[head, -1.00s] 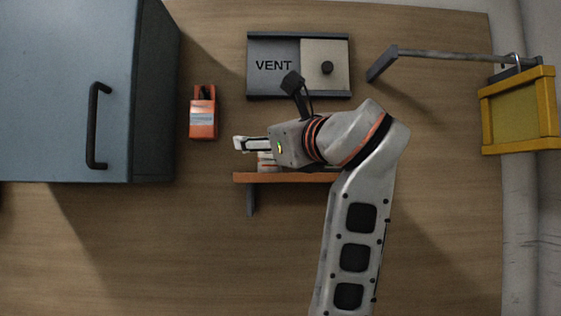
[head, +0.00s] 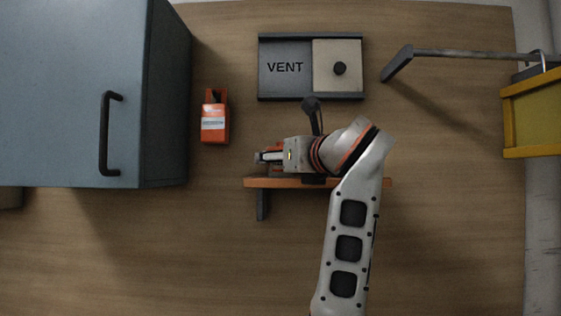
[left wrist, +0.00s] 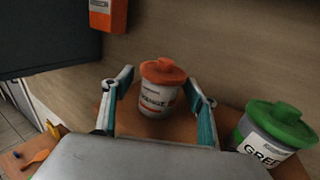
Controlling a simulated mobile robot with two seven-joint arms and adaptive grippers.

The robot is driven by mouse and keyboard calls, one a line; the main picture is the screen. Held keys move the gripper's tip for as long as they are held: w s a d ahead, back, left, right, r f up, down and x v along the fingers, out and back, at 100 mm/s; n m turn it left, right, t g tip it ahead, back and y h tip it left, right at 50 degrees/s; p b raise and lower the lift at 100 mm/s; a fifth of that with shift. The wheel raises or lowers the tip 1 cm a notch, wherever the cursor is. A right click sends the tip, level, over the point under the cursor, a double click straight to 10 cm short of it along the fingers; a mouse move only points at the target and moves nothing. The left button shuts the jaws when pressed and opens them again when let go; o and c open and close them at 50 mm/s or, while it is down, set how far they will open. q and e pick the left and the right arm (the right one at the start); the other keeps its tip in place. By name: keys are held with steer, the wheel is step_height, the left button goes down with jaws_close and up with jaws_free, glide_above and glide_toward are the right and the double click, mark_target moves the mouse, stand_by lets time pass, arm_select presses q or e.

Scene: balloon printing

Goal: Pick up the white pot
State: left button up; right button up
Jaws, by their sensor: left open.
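My left gripper (head: 262,156) is open over the small orange shelf in the head view. In the left wrist view its two fingers (left wrist: 158,78) stand on either side of a pot (left wrist: 155,100) with a whitish body, an orange lid and a dark printed label. The pot is upright on the shelf, and I cannot tell if a finger touches it. A second pot (left wrist: 262,135) with a green lid stands to its right, its label partly legible as "GRE". No pot with a white lid shows. My right gripper is not in view.
The orange shelf (head: 380,183) juts from a wooden wall. An orange box (head: 214,122) hangs at its upper left, beside a blue-grey cabinet (head: 70,90). A VENT panel (head: 285,85) is above. A metal arm (head: 460,54) holds a yellow frame (head: 510,125) at right.

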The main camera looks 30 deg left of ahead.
arm_select(q)
steer(key=shift+w+a, duration=0.2)
steer(key=shift+a, duration=0.1)
steer(key=shift+d, duration=0.1)
steer(key=c, duration=1.6)
steer(key=shift+r, duration=0.1)
step_height(320, 180, up, 20)
steer(key=shift+f, duration=0.1)
